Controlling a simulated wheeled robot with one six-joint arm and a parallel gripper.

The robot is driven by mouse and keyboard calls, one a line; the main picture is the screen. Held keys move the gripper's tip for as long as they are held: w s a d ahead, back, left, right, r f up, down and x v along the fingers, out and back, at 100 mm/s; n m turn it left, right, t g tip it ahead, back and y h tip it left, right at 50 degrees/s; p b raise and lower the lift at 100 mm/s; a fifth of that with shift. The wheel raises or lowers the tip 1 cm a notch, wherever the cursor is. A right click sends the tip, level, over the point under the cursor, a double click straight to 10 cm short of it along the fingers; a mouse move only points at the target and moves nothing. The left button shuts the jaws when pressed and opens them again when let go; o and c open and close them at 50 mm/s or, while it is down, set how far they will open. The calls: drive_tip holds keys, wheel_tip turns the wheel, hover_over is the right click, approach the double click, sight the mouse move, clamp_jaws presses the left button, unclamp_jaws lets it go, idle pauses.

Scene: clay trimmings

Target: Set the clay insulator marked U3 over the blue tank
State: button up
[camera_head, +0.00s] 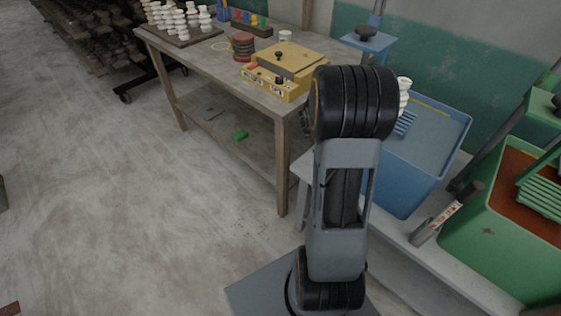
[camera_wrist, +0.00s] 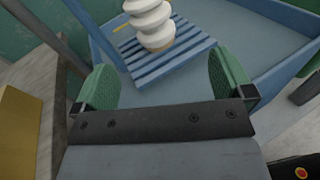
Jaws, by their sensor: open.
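A white ribbed clay insulator (camera_wrist: 150,20) stands on the blue slatted rack (camera_wrist: 145,66) over the blue tank (camera_wrist: 262,40) in the wrist view; its top is cut off. In the head view the insulator (camera_head: 404,88) shows just right of my arm, partly hidden, above the blue tank (camera_head: 408,180) and part of the rack (camera_head: 404,122). I cannot read any mark on it. My gripper (camera_wrist: 165,82) is open and empty, its two green pads wide apart. The insulator stands beyond the fingertips, clear of them. In the head view my arm hides the gripper.
A green tank (camera_head: 478,245) with red-brown contents stands at right, a dark-ended tool (camera_head: 447,213) between the tanks. On the wooden table (camera_head: 190,50) are a yellow box (camera_head: 285,68), red stacked discs (camera_head: 243,45) and a board (camera_head: 183,39) of several white insulators.

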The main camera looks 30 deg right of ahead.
drive_tip(key=s+a+f+m+t+y, duration=0.1)
drive_tip(key=a+m+y, duration=0.6)
drive_tip(key=a, duration=1.1)
drive_tip(key=s+a+m+t+y, duration=0.4)
drive_tip(key=a+m+y, duration=0.4)
drive_tip(key=a, duration=1)
drive_tip(key=shift+s+f+y, duration=0.4)
drive_tip(key=shift+s+y, duration=0.25)
drive_tip(key=shift+y, duration=0.35)
drive_tip(key=shift+a, duration=0.1)
